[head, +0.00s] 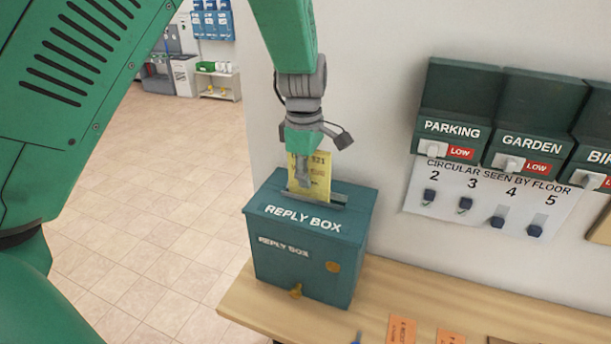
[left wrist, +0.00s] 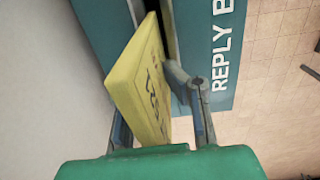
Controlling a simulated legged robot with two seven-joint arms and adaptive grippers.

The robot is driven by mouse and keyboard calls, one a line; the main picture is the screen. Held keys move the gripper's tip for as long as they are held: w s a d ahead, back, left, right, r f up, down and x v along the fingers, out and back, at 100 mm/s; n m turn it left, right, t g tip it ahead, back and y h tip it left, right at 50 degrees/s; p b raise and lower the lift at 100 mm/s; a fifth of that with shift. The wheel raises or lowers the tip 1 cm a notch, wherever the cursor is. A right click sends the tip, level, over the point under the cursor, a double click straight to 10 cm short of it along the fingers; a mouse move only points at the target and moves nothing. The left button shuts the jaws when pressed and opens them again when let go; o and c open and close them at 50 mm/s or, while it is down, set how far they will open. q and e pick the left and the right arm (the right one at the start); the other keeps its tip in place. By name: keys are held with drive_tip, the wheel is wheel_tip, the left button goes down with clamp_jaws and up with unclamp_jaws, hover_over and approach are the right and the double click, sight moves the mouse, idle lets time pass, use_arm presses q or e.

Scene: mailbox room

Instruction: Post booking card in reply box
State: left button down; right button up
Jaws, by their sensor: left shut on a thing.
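The yellow booking card (head: 311,178) is held upright over the teal reply box (head: 308,262), its lower edge at the slot in the lid. My left gripper (head: 303,170) is shut on the card from above. In the left wrist view the card (left wrist: 140,85) lies between the fingers of my left gripper (left wrist: 160,125), and its far end is at the dark slot of the reply box (left wrist: 98,30). I cannot tell how far the card's edge is inside the slot. My right gripper is not in view.
The box stands on a wooden shelf (head: 400,288) against the wall. Orange cards (head: 401,330) lie to its right. Dark green wall boxes labelled PARKING (head: 455,112) and GARDEN (head: 530,128) hang above a sheet with hooks. Open tiled floor (head: 165,225) lies left.

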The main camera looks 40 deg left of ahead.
use_arm(q)
drive_tip(key=shift+d+f, duration=0.15)
drive_tip(key=shift+d, duration=0.25)
drive_tip(key=shift+d+f, duration=0.15)
drive_tip(key=shift+f, duration=0.25)
drive_tip(key=shift+a+f+b, duration=0.2)
drive_tip(key=shift+f+b, duration=0.2)
drive_tip(key=shift+f, duration=0.05)
drive_tip(key=shift+a, duration=0.2)
drive_tip(key=c, duration=1.6)
unclamp_jaws()
drive_tip(key=shift+a, duration=0.1)
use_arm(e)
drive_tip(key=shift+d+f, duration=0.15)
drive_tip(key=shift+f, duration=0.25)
